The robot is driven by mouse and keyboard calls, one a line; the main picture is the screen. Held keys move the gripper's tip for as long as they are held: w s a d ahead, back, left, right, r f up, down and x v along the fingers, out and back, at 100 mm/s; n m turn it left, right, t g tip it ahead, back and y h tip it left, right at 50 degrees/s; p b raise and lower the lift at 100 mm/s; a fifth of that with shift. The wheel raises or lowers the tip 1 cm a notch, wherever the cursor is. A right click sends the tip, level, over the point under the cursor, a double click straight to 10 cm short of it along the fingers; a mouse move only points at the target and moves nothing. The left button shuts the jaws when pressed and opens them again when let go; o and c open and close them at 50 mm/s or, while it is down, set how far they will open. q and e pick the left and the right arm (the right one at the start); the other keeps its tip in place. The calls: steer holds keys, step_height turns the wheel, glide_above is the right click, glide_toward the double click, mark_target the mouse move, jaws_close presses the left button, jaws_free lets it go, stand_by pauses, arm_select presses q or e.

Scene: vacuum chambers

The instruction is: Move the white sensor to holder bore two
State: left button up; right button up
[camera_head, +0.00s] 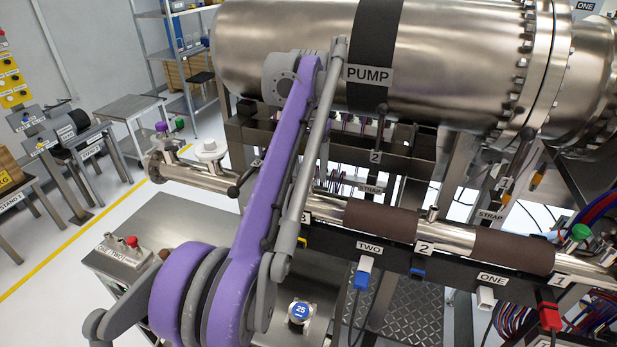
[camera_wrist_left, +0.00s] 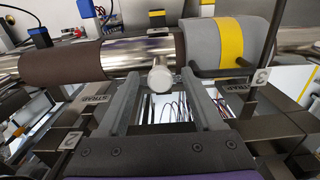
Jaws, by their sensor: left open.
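In the left wrist view my left gripper (camera_wrist_left: 152,78) is open, its two grey fingers on either side of a pale, round-ended cylinder (camera_wrist_left: 160,76) that sticks out from the steel pipe. Whether this cylinder is the white sensor I cannot tell, nor whether the fingers touch it. In the head view a small grey block labelled ONE TWO (camera_head: 119,256), likely the holder, sits on a steel table with a red knob on top. Its bores are too small to make out. My purple arm crosses the middle; its gripper is hidden there. My right gripper is not in view.
A large steel PUMP chamber (camera_head: 300,40) spans the top. Below it runs the pipe with brown wraps (camera_head: 380,219). In the wrist view, a grey wrap with a yellow band (camera_wrist_left: 228,40) stands close right.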

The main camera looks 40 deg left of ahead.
mark_target(309, 169)
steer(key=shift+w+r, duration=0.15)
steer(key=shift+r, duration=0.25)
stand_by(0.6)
arm_select(q)
jaws_close()
stand_by(0.4)
stand_by(1.1)
steer(key=shift+r+p, duration=0.85)
steer(key=shift+r, duration=0.2)
steer(key=shift+r+p, duration=0.35)
steer(key=shift+r, duration=1.65)
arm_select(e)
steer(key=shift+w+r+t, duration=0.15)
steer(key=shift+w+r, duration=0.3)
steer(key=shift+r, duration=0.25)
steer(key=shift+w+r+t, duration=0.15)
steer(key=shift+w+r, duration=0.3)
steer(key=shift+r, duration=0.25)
